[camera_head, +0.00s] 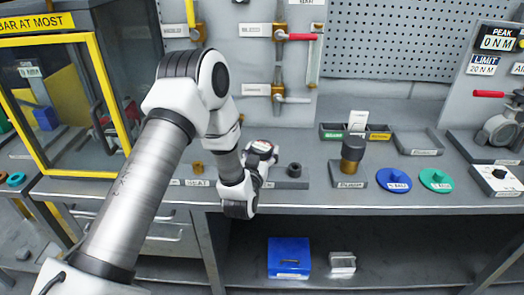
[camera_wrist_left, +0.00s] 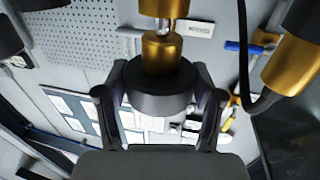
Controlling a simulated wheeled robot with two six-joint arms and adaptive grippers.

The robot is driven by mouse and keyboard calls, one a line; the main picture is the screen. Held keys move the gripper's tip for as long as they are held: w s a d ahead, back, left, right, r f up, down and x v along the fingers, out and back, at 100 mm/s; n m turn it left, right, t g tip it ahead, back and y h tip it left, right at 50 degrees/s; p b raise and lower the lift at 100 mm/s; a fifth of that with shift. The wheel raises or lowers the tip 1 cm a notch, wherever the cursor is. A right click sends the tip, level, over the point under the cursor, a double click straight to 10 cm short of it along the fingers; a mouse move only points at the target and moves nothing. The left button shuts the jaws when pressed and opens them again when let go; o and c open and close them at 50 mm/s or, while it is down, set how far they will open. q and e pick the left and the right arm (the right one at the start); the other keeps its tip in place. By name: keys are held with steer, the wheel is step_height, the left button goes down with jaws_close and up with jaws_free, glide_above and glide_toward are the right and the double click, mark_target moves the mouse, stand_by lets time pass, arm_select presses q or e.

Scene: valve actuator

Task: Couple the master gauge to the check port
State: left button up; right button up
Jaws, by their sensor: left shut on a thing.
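My left gripper (camera_wrist_left: 160,82) is shut on a dark round body with a brass neck, which looks like the master gauge (camera_wrist_left: 162,101). In the left wrist view its brass neck (camera_wrist_left: 165,55) points up toward a brass fitting (camera_wrist_left: 167,7), likely the check port. A short silver piece shows between the two; I cannot tell if they are joined. In the head view my left gripper (camera_head: 256,165) is above the bench's front edge, with a pale round face, probably the gauge (camera_head: 262,147), at its far end. My right gripper is not in view.
A black hose with a brass end (camera_wrist_left: 288,68) hangs at the right of the wrist view. On the bench (camera_head: 320,199) stand a brass-and-black plug (camera_head: 353,152), a blue disc (camera_head: 394,180) and a green disc (camera_head: 436,180). A yellow-framed guard (camera_head: 105,95) is at the left.

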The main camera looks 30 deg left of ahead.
arm_select(q)
steer(key=shift+f+b, duration=0.6)
steer(key=shift+f, duration=0.15)
steer(key=o, duration=1.5)
steer(key=shift+o, duration=0.2)
steer(key=shift+s, duration=0.1)
steer(key=v, duration=1.1)
steer(key=shift+s+d, duration=0.2)
steer(key=shift+s, duration=0.15)
